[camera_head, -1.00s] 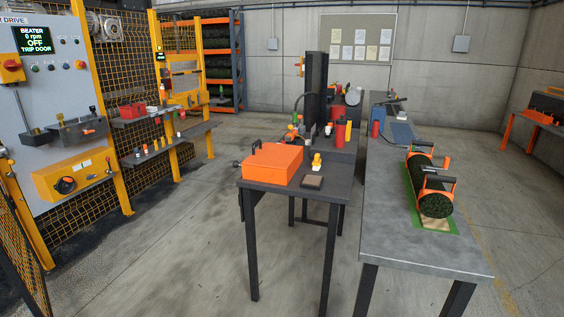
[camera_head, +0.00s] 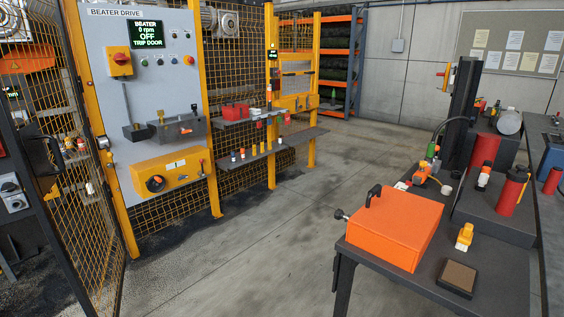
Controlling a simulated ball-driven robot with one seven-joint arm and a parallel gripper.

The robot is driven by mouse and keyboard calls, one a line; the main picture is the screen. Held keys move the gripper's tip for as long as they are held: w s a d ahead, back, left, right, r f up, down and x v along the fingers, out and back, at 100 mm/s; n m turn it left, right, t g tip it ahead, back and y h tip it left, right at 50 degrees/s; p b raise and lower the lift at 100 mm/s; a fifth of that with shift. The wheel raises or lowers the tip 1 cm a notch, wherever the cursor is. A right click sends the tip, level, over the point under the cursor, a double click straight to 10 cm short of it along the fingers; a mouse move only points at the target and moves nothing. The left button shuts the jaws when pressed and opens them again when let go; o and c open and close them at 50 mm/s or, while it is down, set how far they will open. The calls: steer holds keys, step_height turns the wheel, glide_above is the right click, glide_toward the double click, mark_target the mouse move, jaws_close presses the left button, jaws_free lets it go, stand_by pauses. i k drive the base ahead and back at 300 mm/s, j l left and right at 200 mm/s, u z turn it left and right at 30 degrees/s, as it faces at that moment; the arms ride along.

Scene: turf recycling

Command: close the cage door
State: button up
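The cage door (camera_head: 95,220) is a yellow mesh panel in a dark frame at the left of the view. It stands swung out from the fence, with a gap between its near post and the cage interior. A dark handle or latch box (camera_head: 42,155) sits on its near edge. The beater drive panel (camera_head: 155,60) beside it reads "BEATER 0 rpm OFF TRIP DOOR". My gripper is not in view.
A dark table with an orange box (camera_head: 397,225) stands at the right front. Shelves with small parts (camera_head: 265,150) run along the mesh fence. The concrete floor (camera_head: 255,240) between fence and table is clear.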

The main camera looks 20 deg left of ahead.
mark_target(26, 146)
steer(key=i+j+u, duration=0.15)
steer(key=i+u, duration=0.8)
steer(key=i+l+u, duration=0.15)
steer(key=i+u, duration=0.35)
steer(key=i+l+u, duration=0.7)
steer(key=i+l, duration=0.1)
